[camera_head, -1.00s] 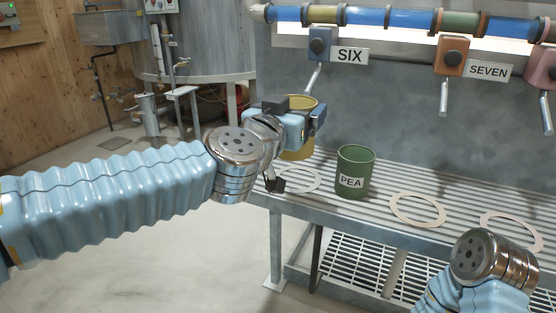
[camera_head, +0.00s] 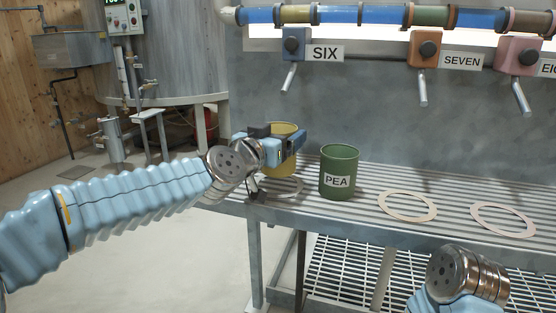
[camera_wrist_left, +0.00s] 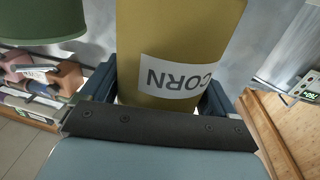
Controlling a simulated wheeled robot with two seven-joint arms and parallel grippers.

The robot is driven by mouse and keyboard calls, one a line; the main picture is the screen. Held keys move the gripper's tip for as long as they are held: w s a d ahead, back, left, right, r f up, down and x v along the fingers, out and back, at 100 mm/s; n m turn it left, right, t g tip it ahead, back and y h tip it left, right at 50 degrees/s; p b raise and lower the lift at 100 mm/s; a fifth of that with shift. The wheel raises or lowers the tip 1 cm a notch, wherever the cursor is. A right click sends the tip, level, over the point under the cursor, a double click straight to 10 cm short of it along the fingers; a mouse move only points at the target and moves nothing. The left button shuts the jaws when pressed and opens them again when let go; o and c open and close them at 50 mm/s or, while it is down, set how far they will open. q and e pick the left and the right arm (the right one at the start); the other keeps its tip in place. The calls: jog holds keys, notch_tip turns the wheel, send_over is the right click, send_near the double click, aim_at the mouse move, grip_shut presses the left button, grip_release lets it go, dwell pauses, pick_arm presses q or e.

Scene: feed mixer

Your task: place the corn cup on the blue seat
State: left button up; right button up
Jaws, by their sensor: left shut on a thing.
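The yellow corn cup (camera_head: 282,168) is upright between the jaws of my left gripper (camera_head: 289,143), near the left end of the slatted bench. In the left wrist view the cup (camera_wrist_left: 176,40) fills the space between the fingers, its CORN label facing the camera. A pale ring (camera_head: 278,189) lies on the bench just below the cup, partly hidden by my left wrist; it looks like the blue seat, though its tint is faint. I cannot tell whether the cup's base touches it. My right wrist shows at lower right, its fingers out of view.
A green PEA cup (camera_head: 339,170) stands just right of the corn cup. Two empty rings, one cream (camera_head: 407,206) and one pinkish (camera_head: 503,220), lie farther right. A blue dispenser (camera_head: 294,43) marked SIX hangs on the wall above. The bench's front edge is close.

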pick_arm(q)
jog(key=f, duration=0.1)
jog(key=w+f+b, duration=0.1)
jog(key=f, duration=0.1)
jog(key=shift+a+f, duration=0.1)
jog(key=shift+s+f+b, duration=0.1)
jog(key=shift+f+b, duration=0.3)
jog(key=shift+r, duration=0.1)
jog(key=shift+f, duration=0.3)
jog(key=o, duration=0.8)
jog(key=shift+r, duration=0.1)
jog(key=shift+r, duration=0.1)
